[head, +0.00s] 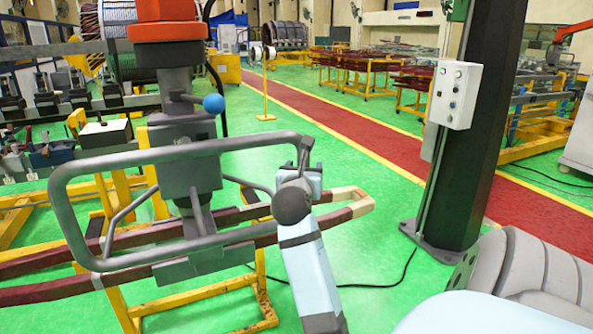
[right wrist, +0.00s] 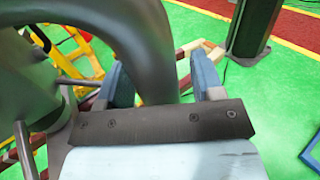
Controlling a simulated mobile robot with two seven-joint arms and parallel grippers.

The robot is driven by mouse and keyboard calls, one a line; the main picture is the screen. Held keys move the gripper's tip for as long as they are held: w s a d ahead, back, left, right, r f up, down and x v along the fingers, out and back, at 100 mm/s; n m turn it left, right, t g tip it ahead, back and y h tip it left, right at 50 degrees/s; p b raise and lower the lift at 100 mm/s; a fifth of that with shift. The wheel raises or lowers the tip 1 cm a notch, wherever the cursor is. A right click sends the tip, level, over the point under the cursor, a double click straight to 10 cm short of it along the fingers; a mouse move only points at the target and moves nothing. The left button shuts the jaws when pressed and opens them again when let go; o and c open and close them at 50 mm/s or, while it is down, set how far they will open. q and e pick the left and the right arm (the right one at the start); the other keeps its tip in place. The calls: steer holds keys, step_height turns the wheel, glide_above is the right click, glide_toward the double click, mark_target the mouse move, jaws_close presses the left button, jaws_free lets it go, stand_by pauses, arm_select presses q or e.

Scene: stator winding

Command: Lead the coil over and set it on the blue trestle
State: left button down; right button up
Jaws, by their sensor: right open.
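The coil (head: 235,222) is a long dark-red loop with a tan right end, lying level below the lifting device (head: 190,165). Its end also shows in the right wrist view (right wrist: 212,50). The device's lower block overlaps the coil; whether it clamps it I cannot tell. A grey tubular handle (head: 75,230) loops around the device. My right gripper (head: 307,155) is at the handle's right end. In the right wrist view my right gripper (right wrist: 160,80) is open, its blue fingers on either side of the handle tube. My left gripper is not in view. I cannot make out a blue trestle.
A yellow stand (head: 200,318) is below the coil. A dark column (head: 480,130) with a white control box (head: 454,95) rises at the right. Green floor is open between coil and column. A cable (head: 385,283) lies there. A blue bar (right wrist: 312,150) shows at the right wrist view's edge.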

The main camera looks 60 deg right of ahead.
steer(key=shift+s, duration=0.1)
steer(key=shift+c, duration=0.2)
jaws_close()
stand_by(0.4)
stand_by(1.6)
